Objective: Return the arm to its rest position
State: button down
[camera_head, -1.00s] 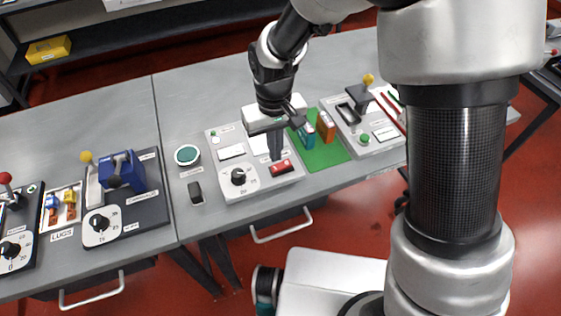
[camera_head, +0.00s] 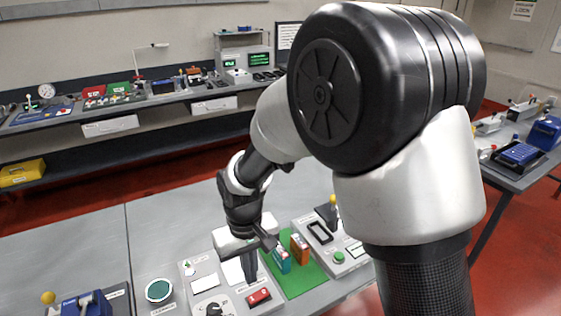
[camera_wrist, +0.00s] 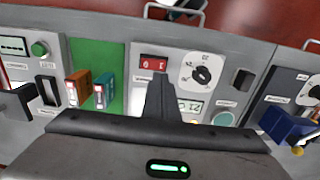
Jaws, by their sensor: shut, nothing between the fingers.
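My gripper (camera_head: 249,268) points down over the light grey panel with the red rocker switch (camera_head: 259,297) and a black dial (camera_head: 211,309). Its fingers look closed together with nothing between them. In the wrist view the closed fingers (camera_wrist: 159,97) stand in front of the same panel, below the red switch (camera_wrist: 153,63) and left of the dial (camera_wrist: 202,75). I cannot tell the exact height of the fingertips above the panel. My arm is bent, with its elbow high at the right of the head view.
A green mat (camera_head: 303,279) holds an orange block (camera_head: 299,249) and a teal block (camera_head: 281,261) close beside my gripper. A panel with a green button (camera_head: 339,257) lies to the right. A blue device (camera_head: 87,306) stands at the left. A back bench (camera_head: 110,105) holds equipment.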

jog(key=d+r+m+t, duration=0.1)
jog(key=d+r, duration=0.5)
jog(key=r, duration=0.3)
jog(key=s+d+r+m+t, duration=0.2)
jog(key=s+d+r, duration=0.4)
jog(key=d+r, duration=0.1)
jog(key=s+d+r+m+t+p, duration=0.1)
jog(key=s+d+r, duration=0.4)
jog(key=d, duration=0.5)
jog(key=shift+s+d+r+m+t, duration=0.35)
jog(key=shift+r+m+t, duration=0.45)
jog(key=shift+r+m, duration=0.25)
